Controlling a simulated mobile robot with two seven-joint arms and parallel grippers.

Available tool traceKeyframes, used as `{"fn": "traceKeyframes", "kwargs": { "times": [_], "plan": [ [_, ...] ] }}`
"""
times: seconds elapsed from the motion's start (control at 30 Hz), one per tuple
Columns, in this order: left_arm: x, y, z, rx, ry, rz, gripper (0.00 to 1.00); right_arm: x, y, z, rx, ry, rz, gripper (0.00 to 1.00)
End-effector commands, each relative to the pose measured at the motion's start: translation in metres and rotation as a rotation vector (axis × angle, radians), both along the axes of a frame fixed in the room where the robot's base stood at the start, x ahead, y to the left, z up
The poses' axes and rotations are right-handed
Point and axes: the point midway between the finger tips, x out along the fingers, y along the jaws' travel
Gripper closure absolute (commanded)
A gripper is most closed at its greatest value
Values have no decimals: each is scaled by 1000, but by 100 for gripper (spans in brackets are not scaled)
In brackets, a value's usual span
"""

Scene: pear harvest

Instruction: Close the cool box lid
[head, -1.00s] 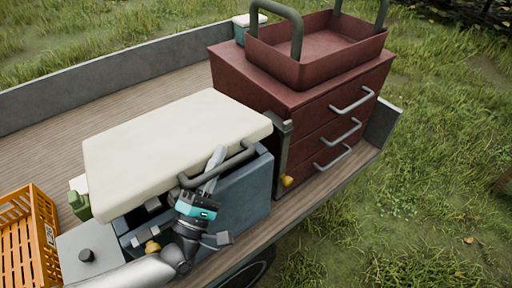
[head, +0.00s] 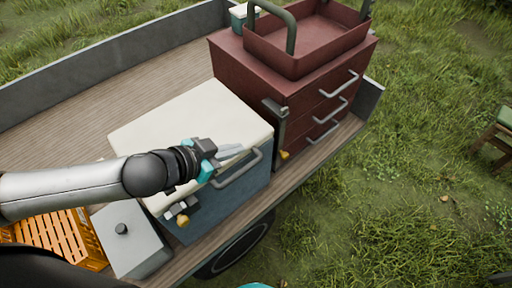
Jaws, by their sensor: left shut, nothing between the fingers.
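The cool box (head: 222,203) is blue with a front handle and stands on the wooden cart bed. Its cream lid (head: 185,120) lies flat over the top, and I see no clear gap along the visible right part of its front edge. My arm hides part of the lid's front left. My left gripper (head: 232,152) is shut and empty, over the lid's front edge near the handle (head: 240,170). I cannot tell whether it touches the lid. A latch with a yellow knob (head: 182,220) shows on the box's left front.
A dark red drawer cabinet (head: 290,95) with a tray on top stands right behind the box. A grey lidded box (head: 130,240) and an orange crate (head: 55,235) are at the left. Open bed (head: 130,85) lies behind; grass and a stool (head: 497,140) are at the right.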

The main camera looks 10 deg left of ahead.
Motion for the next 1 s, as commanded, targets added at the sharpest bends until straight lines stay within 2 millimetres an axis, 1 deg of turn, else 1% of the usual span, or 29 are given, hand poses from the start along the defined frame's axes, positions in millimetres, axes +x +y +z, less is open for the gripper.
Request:
{"fn": "traceKeyframes", "kwargs": {
  "times": [0.03, 0.1, 0.47, 0.5, 0.6, 0.7, 0.83, 1.0],
  "plan": [
    [7, -5, -4, -3, -1, 1, 100, 0, 0, 1, 0, 0, 0, 100],
    [15, -10, -10, -4, -1, 0, 100, 0, 0, 1, 0, 0, 0, 100],
    [54, -36, -42, -3, 0, -1, 100, 0, 0, 2, 0, 0, 0, 100],
    [55, -36, -49, -1, 3, 0, 100, 0, 0, 1, 0, 0, 0, 100],
    [57, -36, -63, -1, 3, 1, 100, 0, 0, -1, 0, 0, 0, 100],
    [59, -36, -72, -2, 3, 0, 100, 0, 0, -3, 0, 0, 0, 100],
    [61, -36, -79, -1, 1, -1, 100, 0, 0, -4, 0, 0, 0, 100],
    [62, -36, -81, -3, 1, -1, 100, 0, 0, -4, 1, 0, 0, 100]
  ]
}}
